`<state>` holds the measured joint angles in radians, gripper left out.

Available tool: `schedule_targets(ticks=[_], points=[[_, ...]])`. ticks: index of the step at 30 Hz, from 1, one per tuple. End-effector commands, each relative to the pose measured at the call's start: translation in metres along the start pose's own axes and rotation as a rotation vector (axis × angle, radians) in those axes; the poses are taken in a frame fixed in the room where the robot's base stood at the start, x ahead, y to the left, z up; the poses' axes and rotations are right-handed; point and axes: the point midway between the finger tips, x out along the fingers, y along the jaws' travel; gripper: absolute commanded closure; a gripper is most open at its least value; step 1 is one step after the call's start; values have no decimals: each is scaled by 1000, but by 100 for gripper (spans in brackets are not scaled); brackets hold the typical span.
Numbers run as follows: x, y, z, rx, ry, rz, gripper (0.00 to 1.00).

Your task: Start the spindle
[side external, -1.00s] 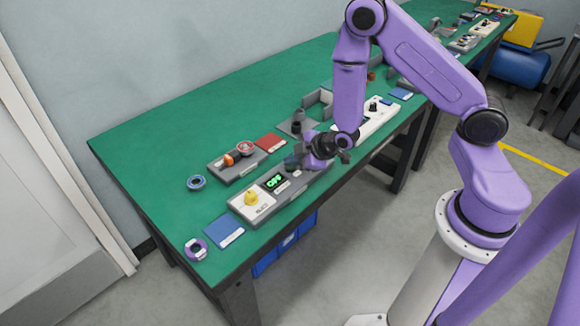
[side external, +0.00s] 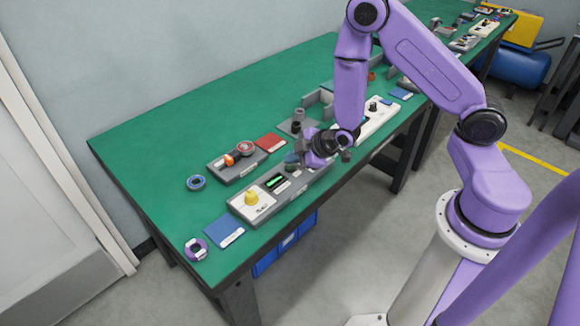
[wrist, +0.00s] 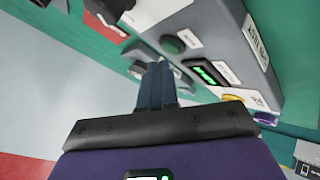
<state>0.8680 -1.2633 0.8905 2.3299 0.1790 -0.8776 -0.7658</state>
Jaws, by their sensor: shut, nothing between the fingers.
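The grey spindle console (side external: 297,185) lies along the front of the green table. It has a yellow knob (side external: 252,197) on a white plate, a small dark display (side external: 276,182) with a lit green bar, and a round green button (side external: 291,158). In the wrist view the green button (wrist: 172,44) and the lit display (wrist: 205,73) are uncovered. My gripper (wrist: 157,68) is shut and empty, its dark blue fingers together beside the green button, seemingly apart from it. In the side view my gripper is by the console's right end and its fingertips are hard to make out.
A grey box (side external: 237,163) with red parts and a red pad (side external: 271,142) lie behind the console. A blue pad (side external: 223,231) and a purple ring (side external: 196,249) lie left of it. A white panel (side external: 378,120) is to the right.

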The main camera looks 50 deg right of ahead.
Motion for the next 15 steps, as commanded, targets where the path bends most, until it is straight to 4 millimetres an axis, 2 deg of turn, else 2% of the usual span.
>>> schedule_targets(ticks=[15], points=[[-7, 5, -5, 1, 1, 2, 100]])
